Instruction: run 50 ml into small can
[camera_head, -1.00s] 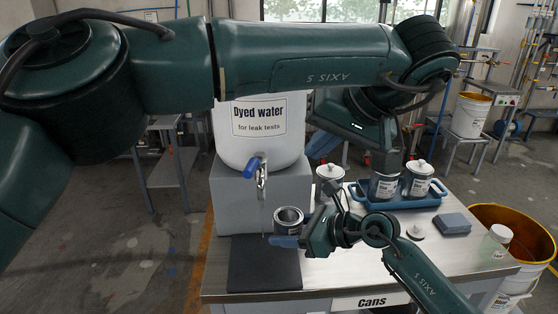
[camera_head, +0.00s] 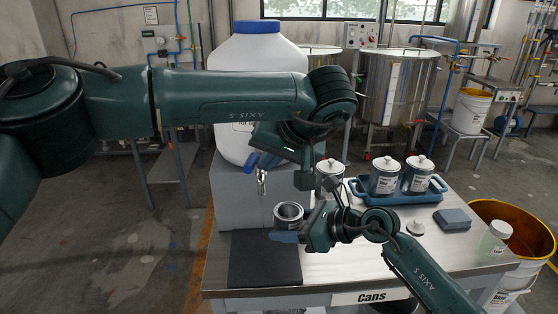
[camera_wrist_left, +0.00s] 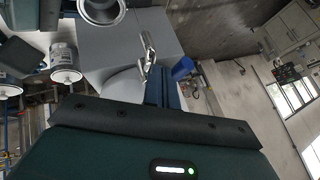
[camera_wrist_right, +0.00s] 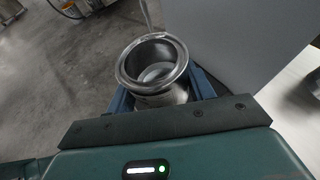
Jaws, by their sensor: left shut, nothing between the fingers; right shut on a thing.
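The metal tap (camera_head: 262,183) sticks out of the grey stand, up and left of the can in the head view. It shows in the left wrist view (camera_wrist_left: 147,50) with its blue handle (camera_wrist_left: 183,68). My left gripper (camera_head: 263,161) is shut and empty close to the handle; I cannot tell whether they touch. A pale thin streak shows behind the can's rim.
The white dyed-water drum (camera_head: 258,55) stands on the grey stand (camera_head: 228,190). A dark mat (camera_head: 265,262) lies below the tap. Lidded cans (camera_head: 385,177) stand in a blue tray (camera_head: 405,199), one beside it. A lid (camera_head: 415,227), a block (camera_head: 453,220) and a jar (camera_head: 494,240) are right.

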